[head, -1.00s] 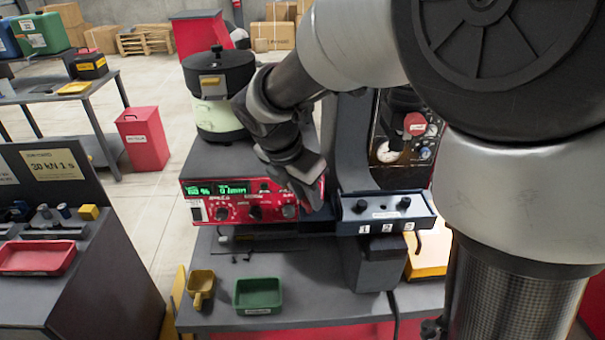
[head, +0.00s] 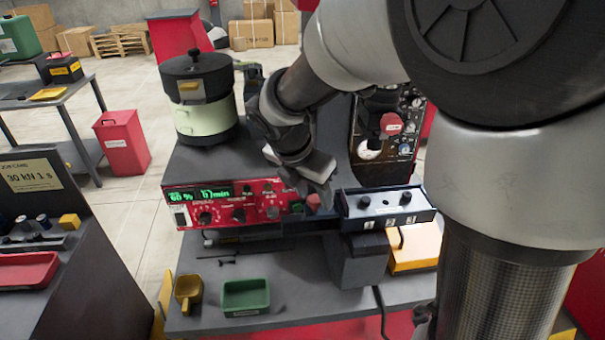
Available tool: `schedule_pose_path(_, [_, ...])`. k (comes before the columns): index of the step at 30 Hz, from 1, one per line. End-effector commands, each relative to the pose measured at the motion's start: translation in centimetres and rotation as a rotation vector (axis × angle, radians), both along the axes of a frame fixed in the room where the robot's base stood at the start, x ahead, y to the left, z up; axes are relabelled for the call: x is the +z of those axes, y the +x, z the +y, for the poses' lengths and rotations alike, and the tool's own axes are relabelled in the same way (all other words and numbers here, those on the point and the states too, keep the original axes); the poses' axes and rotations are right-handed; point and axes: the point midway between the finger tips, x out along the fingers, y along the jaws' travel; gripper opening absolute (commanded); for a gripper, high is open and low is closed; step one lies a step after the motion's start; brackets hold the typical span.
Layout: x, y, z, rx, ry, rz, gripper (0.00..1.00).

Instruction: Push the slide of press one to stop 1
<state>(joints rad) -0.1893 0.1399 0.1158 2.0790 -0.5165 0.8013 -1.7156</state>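A dark bar (head: 270,232) runs below the red front towards the box. I cannot tell for certain which part is the slide. My gripper (head: 318,193) points down beside the box's left end, over the red unit's right end. Its fingertips are dark and partly hidden, so contact and opening are unclear.
A green tray (head: 246,310) and a yellow scoop (head: 188,291) lie at the bench front. A yellow box (head: 416,245) is right of the post. A lidded pale-green bowl feeder (head: 203,118) stands at the back left. A panel with gauges (head: 390,142) stands behind.

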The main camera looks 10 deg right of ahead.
Motion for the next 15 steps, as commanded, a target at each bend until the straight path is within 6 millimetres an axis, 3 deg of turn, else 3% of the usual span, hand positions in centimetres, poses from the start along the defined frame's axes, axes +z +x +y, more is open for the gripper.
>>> schedule_pose_path(10, [0.2,-0.1,0.2,0.001,0.001,-0.001,0.44])
schedule_pose_path(15, [2.3,-0.6,0.8,0.002,0.002,-0.005,0.44])
